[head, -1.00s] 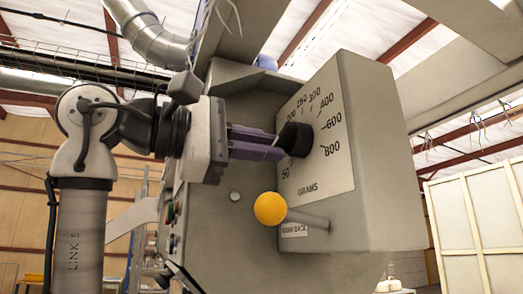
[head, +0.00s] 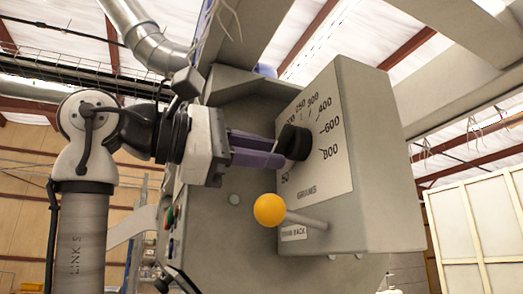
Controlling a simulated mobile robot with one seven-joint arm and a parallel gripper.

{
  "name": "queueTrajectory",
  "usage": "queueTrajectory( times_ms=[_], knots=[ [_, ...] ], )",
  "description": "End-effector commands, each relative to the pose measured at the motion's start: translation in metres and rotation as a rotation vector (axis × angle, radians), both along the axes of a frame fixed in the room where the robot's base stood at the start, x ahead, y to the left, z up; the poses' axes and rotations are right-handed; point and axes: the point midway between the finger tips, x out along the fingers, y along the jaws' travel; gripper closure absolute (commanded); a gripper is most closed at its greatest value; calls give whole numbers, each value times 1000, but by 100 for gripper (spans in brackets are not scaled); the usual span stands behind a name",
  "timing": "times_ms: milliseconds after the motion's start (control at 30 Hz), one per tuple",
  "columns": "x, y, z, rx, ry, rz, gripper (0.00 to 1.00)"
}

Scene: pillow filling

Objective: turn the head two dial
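The dial is a black knob (head: 296,142) on a pale scale plate (head: 318,165) marked in grams, with numbers from 50 up to 800. The plate is on the sloped front of a grey machine head (head: 375,160). My gripper (head: 277,149) comes in from the left with its purple fingers reaching the near side of the knob. The fingertips are at the knob and partly hidden by it. I cannot tell whether they close on it. The knob's pointer setting is not clear.
A yellow ball-ended lever (head: 270,210) sticks out just below the dial. Coloured buttons (head: 169,217) are on the machine's left side. A metal duct (head: 150,35) runs overhead, and pale panels (head: 480,210) stand at the right.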

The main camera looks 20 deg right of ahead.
Motion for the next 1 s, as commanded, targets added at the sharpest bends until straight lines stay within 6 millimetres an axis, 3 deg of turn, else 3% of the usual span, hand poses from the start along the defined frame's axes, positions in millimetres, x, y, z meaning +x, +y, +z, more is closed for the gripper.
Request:
queueTrajectory(
  times_ms=[100,467,567,1000],
  knots=[
    [0,0,0,0,-1,0,67],
    [0,7,0,-2,-2,1,67],
    [0,21,-1,-2,-1,2,67],
    [-5,115,0,-1,-2,1,67]
  ],
)
